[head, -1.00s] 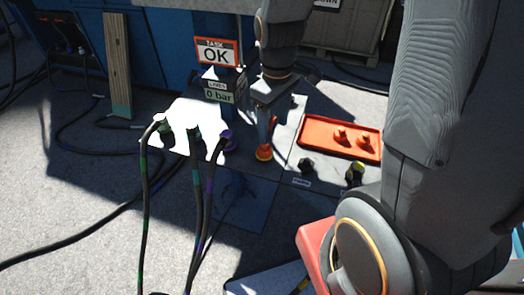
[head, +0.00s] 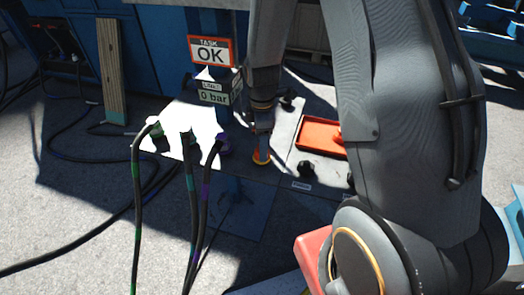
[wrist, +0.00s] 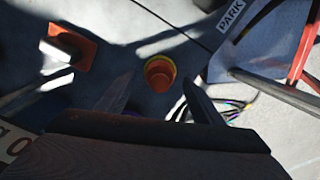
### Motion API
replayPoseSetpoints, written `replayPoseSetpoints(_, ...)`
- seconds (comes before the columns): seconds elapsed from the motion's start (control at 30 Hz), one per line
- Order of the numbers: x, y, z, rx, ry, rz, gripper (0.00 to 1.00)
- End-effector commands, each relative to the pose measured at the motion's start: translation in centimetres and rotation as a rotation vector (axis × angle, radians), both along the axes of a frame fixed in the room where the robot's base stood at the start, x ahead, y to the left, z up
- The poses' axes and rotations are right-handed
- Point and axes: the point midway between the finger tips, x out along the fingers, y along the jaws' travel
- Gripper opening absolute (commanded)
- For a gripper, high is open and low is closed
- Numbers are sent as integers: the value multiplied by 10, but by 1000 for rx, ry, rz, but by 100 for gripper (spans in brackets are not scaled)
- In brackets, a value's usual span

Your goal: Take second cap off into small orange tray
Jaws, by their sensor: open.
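An orange cap on a yellow ring (head: 261,157) stands on the dark panel in the head view. It also shows between the finger tips in the wrist view (wrist: 160,73). My gripper (head: 262,138) is open, close above this cap; the wrist view shows the open jaws (wrist: 158,90) with one finger at each side. I cannot tell whether they touch it. The orange tray (head: 318,149) lies to the right on the pale panel. One orange cap (head: 338,134) shows in it; my arm hides the tray's right part.
Several hoses with green, teal and purple (head: 223,144) connectors stand left of the cap. A black knob (head: 306,168) is in front of the tray. The "TASK OK" sign (head: 211,51) and "0 bar" display (head: 213,92) stand behind. A PARK label (wrist: 231,14) shows in the wrist view.

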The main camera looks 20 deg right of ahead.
Motion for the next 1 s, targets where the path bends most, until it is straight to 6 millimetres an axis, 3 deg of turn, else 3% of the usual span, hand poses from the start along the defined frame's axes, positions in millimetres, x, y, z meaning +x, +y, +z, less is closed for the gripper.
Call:
replayPoseSetpoints(0.17,0,0,-18,0,1,0,61)
replayPoseSetpoints(0.43,0,0,-21,0,-1,0,61)
replayPoseSetpoints(0.73,0,0,-20,0,-1,-1,12)
replayPoseSetpoints(1.0,1,0,-18,0,-2,-1,11)
